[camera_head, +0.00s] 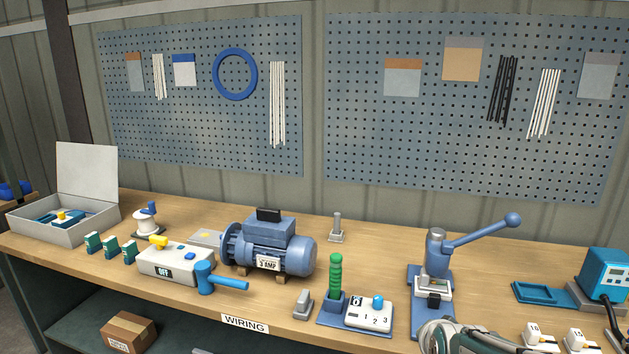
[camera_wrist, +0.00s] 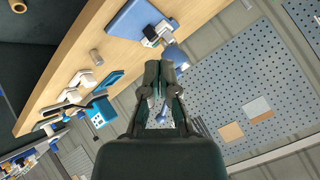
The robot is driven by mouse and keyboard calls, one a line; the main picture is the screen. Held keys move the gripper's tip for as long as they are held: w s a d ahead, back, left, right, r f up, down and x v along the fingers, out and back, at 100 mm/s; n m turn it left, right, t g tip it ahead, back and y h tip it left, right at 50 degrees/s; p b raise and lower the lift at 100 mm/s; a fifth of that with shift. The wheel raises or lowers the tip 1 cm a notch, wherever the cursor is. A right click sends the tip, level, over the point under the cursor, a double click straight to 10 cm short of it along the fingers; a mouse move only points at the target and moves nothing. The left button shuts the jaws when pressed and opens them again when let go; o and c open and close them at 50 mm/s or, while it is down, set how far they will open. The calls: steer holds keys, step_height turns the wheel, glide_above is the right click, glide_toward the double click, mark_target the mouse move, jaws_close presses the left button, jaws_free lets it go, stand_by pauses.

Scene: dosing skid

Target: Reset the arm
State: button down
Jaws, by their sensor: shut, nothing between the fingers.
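My gripper (camera_wrist: 160,72) shows in the wrist view with its two dark fingers together and nothing between them. It points out over the bench, apart from the things on it. In the head view, a grey and green part of my own arm shows at the bottom edge, right of the middle, in front of the arbor press (camera_head: 437,262). The fingertips cannot be made out in the head view.
The wooden bench (camera_head: 380,245) holds a blue motor (camera_head: 268,247), an OFF switch box (camera_head: 175,263), a blue hammer (camera_head: 205,279), a green-handled tool (camera_head: 335,276) and a teal station (camera_head: 604,275). An open grey case (camera_head: 62,222) stands at left. Pegboards (camera_head: 200,95) hang behind.

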steer(key=s+a+r+n+g, duration=0.1)
steer(key=s+a+n, duration=0.1)
steer(key=s, duration=0.4)
steer(key=s+a+r+n+g, duration=0.1)
steer(key=s+r+n+g, duration=0.1)
steer(key=s+n, duration=0.2)
steer(key=s+a+r+n+g+y, duration=0.1)
steer(key=s+n, duration=0.3)
steer(key=s, duration=0.6)
steer(key=shift+a+r, duration=0.35)
steer(key=shift+a, duration=0.45)
